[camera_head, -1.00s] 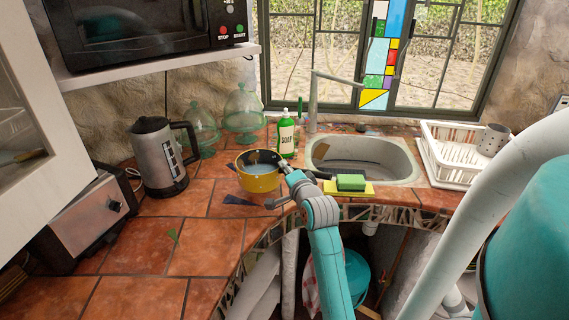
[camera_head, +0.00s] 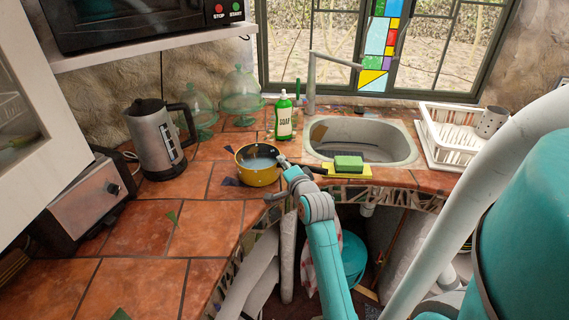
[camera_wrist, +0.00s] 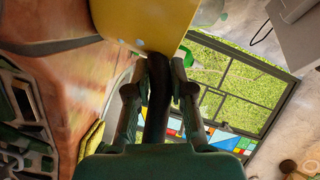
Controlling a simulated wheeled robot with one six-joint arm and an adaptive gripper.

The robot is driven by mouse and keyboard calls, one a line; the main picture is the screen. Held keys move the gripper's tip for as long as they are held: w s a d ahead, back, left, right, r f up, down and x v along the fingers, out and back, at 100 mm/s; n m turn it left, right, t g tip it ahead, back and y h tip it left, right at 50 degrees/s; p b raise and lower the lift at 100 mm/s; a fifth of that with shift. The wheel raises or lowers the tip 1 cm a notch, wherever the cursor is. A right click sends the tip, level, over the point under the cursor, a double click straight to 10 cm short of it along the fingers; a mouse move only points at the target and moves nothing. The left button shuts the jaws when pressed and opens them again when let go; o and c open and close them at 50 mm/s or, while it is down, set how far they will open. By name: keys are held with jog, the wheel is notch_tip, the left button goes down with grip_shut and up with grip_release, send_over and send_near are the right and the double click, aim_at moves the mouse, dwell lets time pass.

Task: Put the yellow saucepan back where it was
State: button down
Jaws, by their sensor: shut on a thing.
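The yellow saucepan (camera_head: 258,176) is at the counter's inner corner, left of the sink, roughly upright with something pale bluish inside. I cannot tell whether its base touches the tiles. My gripper (camera_head: 286,166) is shut on the saucepan's dark handle at the pan's right side. In the wrist view, the dark handle runs between the fingers of my gripper (camera_wrist: 157,85), and the yellow saucepan wall (camera_wrist: 150,18) fills the top. The far underside of the pan is hidden.
A green soap bottle (camera_head: 284,120) stands behind the pan. The sink (camera_head: 402,163), a green sponge (camera_head: 348,163) and a white dish rack (camera_head: 440,148) are to the right. A kettle (camera_head: 150,140) and glass domes (camera_head: 241,92) stand left and behind. Front-left tiles are clear.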

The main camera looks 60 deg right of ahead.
jog(key=c, duration=1)
grip_release()
